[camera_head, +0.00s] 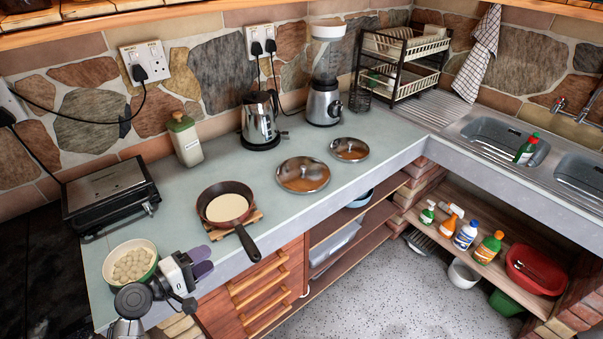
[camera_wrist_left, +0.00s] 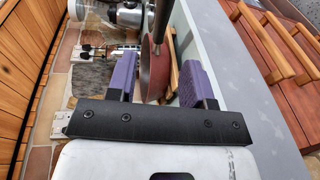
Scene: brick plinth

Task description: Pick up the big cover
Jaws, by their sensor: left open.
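The big cover (camera_head: 302,174) is a round, shiny metal lid lying on the grey-green counter, right of the pan. A smaller metal lid (camera_head: 349,149) lies behind it to the right. My left gripper (camera_head: 203,261) is open and empty, with purple fingers, at the counter's front edge near the bowl. It is well to the left of the big cover and apart from it. In the left wrist view the open fingers (camera_wrist_left: 159,78) frame the red pan (camera_wrist_left: 152,69) beyond them. I cannot make out the big cover there. My right gripper is not in view.
A red-brown frying pan (camera_head: 225,205) on a wooden trivet stands between my left gripper and the big cover, its handle toward the front. A bowl of round pale items (camera_head: 131,263) is at left. A kettle (camera_head: 260,121) and blender (camera_head: 324,98) stand behind the lids.

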